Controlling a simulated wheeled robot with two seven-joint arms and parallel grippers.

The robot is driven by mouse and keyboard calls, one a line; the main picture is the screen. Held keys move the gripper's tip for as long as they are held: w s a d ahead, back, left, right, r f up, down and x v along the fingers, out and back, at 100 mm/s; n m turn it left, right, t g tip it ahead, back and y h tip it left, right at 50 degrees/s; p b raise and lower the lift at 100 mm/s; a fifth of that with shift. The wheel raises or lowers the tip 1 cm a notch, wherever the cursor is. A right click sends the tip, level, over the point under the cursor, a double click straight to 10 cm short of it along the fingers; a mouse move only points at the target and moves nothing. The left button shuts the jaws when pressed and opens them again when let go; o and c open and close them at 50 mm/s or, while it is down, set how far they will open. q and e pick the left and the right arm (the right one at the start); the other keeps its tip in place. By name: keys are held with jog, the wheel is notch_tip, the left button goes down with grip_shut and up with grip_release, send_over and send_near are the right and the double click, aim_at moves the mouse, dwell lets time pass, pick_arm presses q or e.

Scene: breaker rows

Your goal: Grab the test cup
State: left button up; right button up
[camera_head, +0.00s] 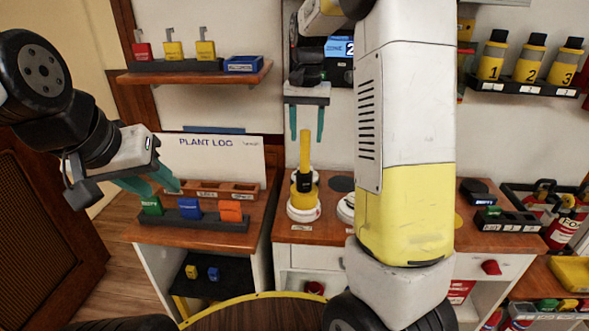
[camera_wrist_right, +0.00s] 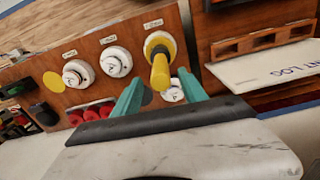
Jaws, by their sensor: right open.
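No thing that I can read as labelled "test cup" shows. A yellow upright piece with a black band (camera_head: 304,182) stands on a round white base on the middle bench. It also shows as a yellow cylinder (camera_wrist_right: 160,70) in the right wrist view. My left gripper (camera_head: 152,186) is at the left, fingers apart, just above a green block (camera_head: 151,205).
A rack with green, blue and orange blocks (camera_head: 192,221) sits on the left bench before a white plant log board (camera_head: 215,155). Numbered yellow bottles (camera_head: 528,64) stand on the right shelf. Several red pieces (camera_wrist_right: 92,111) show in the wrist view. My right arm hides much of the middle bench.

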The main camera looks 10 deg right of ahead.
aim_at(305, 146)
notch_tip(305, 146, down, 4)
jog(key=shift+s+a+f, duration=0.1)
jog(key=shift+a+f, duration=0.05)
jog(key=shift+f, duration=0.05)
jog(key=shift+c, duration=0.4)
grip_shut()
jog(key=shift+r, duration=0.1)
dwell(0.9)
